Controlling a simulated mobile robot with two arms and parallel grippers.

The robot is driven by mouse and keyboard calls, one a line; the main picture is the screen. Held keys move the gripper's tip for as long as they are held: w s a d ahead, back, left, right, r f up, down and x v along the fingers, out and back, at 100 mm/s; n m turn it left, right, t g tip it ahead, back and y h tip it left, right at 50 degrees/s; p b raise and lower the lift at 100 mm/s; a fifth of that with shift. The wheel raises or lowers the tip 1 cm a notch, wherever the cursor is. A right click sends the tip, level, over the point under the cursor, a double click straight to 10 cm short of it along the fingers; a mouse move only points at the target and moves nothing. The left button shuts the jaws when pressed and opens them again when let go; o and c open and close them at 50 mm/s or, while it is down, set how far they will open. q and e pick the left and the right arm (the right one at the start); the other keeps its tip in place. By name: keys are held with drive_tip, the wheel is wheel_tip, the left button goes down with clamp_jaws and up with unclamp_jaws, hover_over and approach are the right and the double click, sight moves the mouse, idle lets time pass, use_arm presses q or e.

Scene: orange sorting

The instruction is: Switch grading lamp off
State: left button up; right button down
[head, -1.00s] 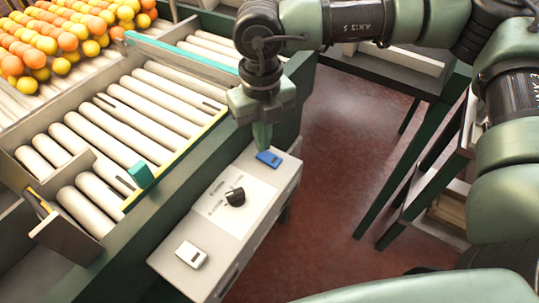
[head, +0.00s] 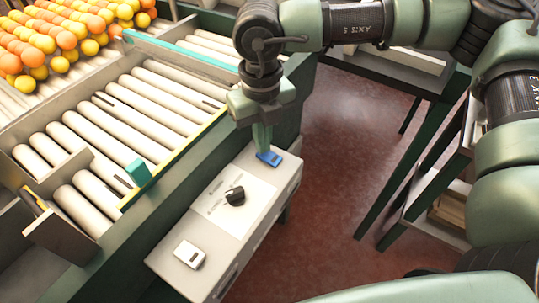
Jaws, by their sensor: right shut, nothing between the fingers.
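A grey control box (head: 226,236) stands beside the roller conveyor. On its top are a blue rocker switch (head: 272,160) at the far end, a black rotary knob (head: 235,196) on a labelled white plate, and a white rocker switch (head: 190,254) at the near end. The labels are too small to read. My right gripper (head: 263,149) points down, shut and empty, with its fingertips at the left edge of the blue switch, seemingly touching it. The fingers hide part of that switch. No lamp shows. My left gripper is out of view.
The roller conveyor (head: 150,105) fills the left, with oranges and yellow fruit (head: 60,40) at its far end. A teal block (head: 139,174) sits on its near rail. Dark green stands (head: 440,150) are at right. Red floor (head: 340,150) lies clear between.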

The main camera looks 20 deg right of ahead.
drive_tip(key=shift+f+b, duration=0.55)
drive_tip(key=shift+f, duration=0.1)
drive_tip(key=shift+r, duration=0.1)
drive_tip(key=shift+r+p, duration=0.45)
drive_tip(key=shift+r, duration=0.45)
drive_tip(key=shift+r+p, duration=0.95)
drive_tip(key=shift+r, duration=1.65)
